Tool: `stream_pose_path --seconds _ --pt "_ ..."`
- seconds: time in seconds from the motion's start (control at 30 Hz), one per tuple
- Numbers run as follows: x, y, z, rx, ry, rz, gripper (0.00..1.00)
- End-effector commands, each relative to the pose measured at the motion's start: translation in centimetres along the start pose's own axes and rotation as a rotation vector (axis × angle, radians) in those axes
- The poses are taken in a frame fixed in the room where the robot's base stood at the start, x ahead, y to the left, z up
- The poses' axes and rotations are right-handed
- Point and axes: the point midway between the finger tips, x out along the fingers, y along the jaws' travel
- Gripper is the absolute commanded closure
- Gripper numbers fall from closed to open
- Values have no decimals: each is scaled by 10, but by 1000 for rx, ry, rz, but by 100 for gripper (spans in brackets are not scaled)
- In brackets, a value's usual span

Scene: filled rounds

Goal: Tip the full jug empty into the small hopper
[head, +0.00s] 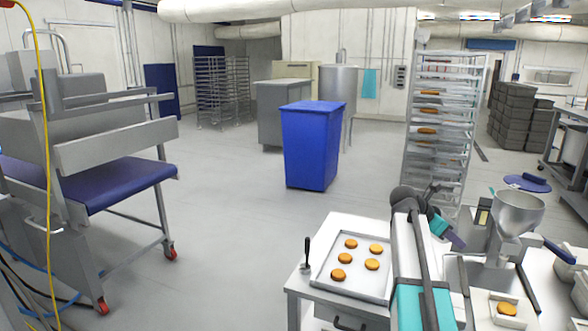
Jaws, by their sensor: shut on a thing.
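The small hopper (519,208) is a grey metal funnel on a machine at the right of the head view, its wide mouth facing up. My arm rises from the bottom of the view and bends over toward the hopper. My gripper (479,217) is at the hopper's left, small and partly hidden by my wrist.
A tray (322,284) of several orange-brown rounds lies on the bench left of my arm. One round (507,309) sits below the hopper. A tall rack (444,130) stands behind. A blue bin (311,145) stands on the open floor; a blue-seated frame (100,185) is at left.

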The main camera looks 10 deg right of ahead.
Motion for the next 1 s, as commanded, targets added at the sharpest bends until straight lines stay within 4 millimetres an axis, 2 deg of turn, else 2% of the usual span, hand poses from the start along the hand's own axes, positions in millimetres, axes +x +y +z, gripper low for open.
stream_pose_path --seconds 0.03,0.3,0.5,0.73,1.0 --pt "-10 7 -15 -15 0 19 100" --pt "-55 38 -79 -83 -1 105 100" --pt "-90 55 -127 -132 0 168 100" --pt "-130 67 -182 -189 -1 241 100" --pt "-176 70 -246 -254 -1 325 100"
